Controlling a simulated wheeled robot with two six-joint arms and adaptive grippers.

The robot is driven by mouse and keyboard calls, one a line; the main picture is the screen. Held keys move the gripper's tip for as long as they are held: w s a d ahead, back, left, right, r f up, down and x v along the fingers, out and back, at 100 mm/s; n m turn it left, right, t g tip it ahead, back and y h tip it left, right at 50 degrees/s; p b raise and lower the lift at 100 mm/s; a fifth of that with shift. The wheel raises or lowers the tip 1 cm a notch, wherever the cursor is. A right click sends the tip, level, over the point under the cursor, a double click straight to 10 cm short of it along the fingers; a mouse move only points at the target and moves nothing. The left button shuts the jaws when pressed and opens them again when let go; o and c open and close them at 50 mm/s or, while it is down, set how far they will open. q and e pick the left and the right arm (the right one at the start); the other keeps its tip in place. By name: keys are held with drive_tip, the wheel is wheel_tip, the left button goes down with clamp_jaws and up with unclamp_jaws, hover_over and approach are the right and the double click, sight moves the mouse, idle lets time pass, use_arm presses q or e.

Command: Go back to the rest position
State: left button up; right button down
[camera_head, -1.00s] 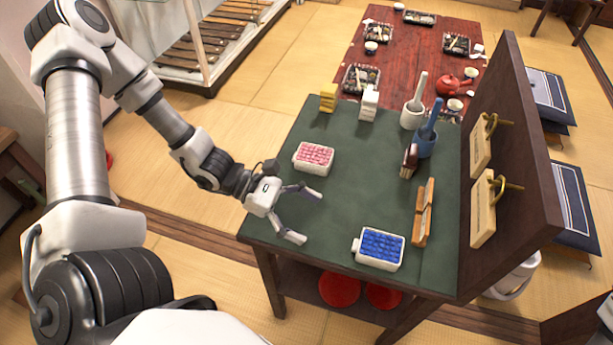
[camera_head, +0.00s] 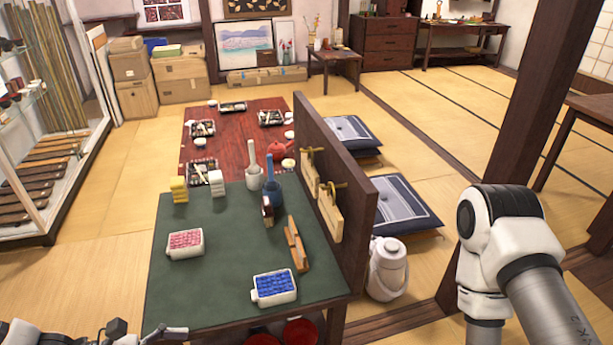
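My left gripper (camera_head: 158,335) shows only in part at the bottom left edge. It is just in front of the green-topped table (camera_head: 215,285), and one finger shows; the rest is cut off, so its opening cannot be told. I see nothing held in it. My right arm (camera_head: 510,260) comes in at the right, but its gripper is out of view. On the green top stand a white container with pink contents (camera_head: 185,243) and a white container with blue contents (camera_head: 274,287).
A dark upright board (camera_head: 352,190) with hanging wooden plates borders the green table's right side. A white lidded pot (camera_head: 388,268) stands beyond it. A low red table (camera_head: 228,150) is set behind. A dark post (camera_head: 508,120) rises near my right arm.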

use_arm(q)
drive_tip(key=s+d+f+m+g+y, duration=0.1)
drive_tip(key=s+f+m+g+y, duration=0.3)
drive_tip(key=s, duration=0.5)
drive_tip(key=s+d+f+m+g+y, duration=0.1)
drive_tip(key=s+f+m+g+y, duration=0.1)
drive_tip(key=s+f+m+g, duration=0.35)
drive_tip(key=s+a+f+m+y, duration=0.5)
drive_tip(key=a+f+m+y, duration=0.1)
drive_tip(key=m+y, duration=0.1)
drive_tip(key=shift+s+f+m+t, duration=0.2)
drive_tip(key=shift+f+m+t, duration=0.15)
drive_tip(key=shift+m, duration=0.2)
drive_tip(key=shift+o, duration=0.5)
drive_tip(key=w+d+f+m+t, duration=0.1)
drive_tip(key=w+m+t, duration=0.2)
drive_tip(key=w+t, duration=0.2)
drive_tip(key=w, duration=0.3)
drive_tip(key=shift+d+f, duration=0.15)
drive_tip(key=shift+f, duration=0.15)
drive_tip(key=shift+w, duration=0.1)
use_arm(e)
drive_tip(key=shift+s+r, duration=0.1)
drive_tip(key=shift+r, duration=0.1)
